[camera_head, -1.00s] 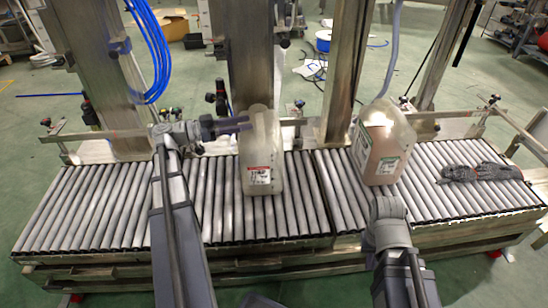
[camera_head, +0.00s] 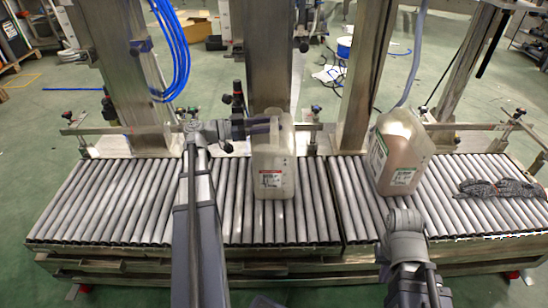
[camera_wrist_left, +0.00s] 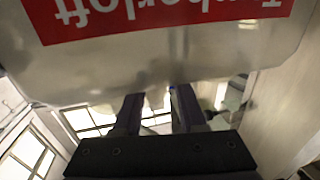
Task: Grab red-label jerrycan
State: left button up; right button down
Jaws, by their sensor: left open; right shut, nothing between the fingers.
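The red-label jerrycan (camera_head: 273,165) stands upright on the roller conveyor, a pale translucent can with its label facing me. My left gripper (camera_head: 262,127) is open at the can's top, its fingers pointing right beside the handle and neck. In the left wrist view the red label (camera_wrist_left: 160,18) fills the top, upside down, and my left gripper (camera_wrist_left: 155,108) shows two parted fingers below the can's edge. I cannot tell whether the handle is between them. My right gripper (camera_head: 404,222) is shut and empty at the conveyor's front edge; its fingers are hard to make out.
A second jerrycan with a green label (camera_head: 400,155) and pinkish contents stands to the right. Dark grey gloves (camera_head: 500,188) lie on the rollers at far right. Metal posts and a rail (camera_head: 460,126) run behind. The left rollers (camera_head: 110,200) are clear.

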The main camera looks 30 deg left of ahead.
aim_at(284, 128)
pick_arm(q)
jog(key=x, duration=0.4)
jog(key=shift+d, duration=0.1)
grip_shut()
dwell(1.3)
